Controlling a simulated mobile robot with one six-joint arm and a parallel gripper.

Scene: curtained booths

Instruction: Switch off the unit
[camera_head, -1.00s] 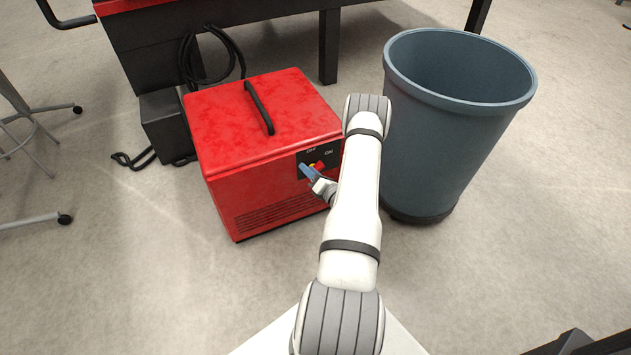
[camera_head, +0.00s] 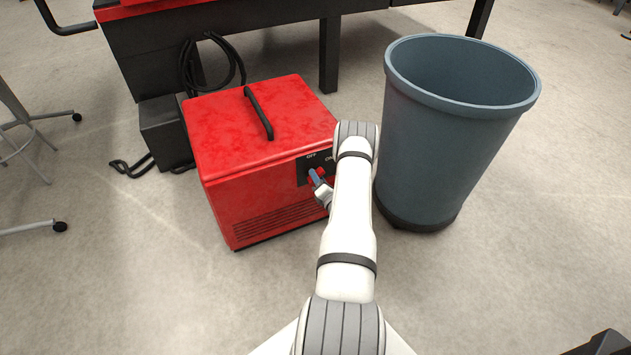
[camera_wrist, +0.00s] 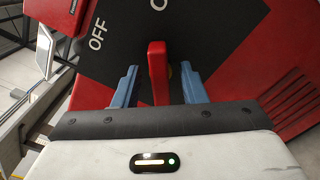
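The unit is a red metal box (camera_head: 255,150) with a black top handle, standing on the floor in the head view. Its black switch panel (camera_head: 304,171) is on the front, at the right, partly hidden by my arm. In the wrist view the panel (camera_wrist: 115,62) bears the word OFF at the left and a partly cut-off label at the top. A red switch lever (camera_wrist: 158,68) stands between the two blue fingers of my gripper (camera_wrist: 158,88). The fingers are apart, with a gap showing on each side of the lever. In the head view my gripper (camera_head: 316,180) is at the panel.
A tall blue-grey bin (camera_head: 440,140) stands close to the right of my arm. A black-sided bench (camera_head: 240,40) is behind the box, with a coiled black cable (camera_head: 212,70) and a dark block (camera_head: 165,130) at the left. Stool legs are at the far left. Floor in front is clear.

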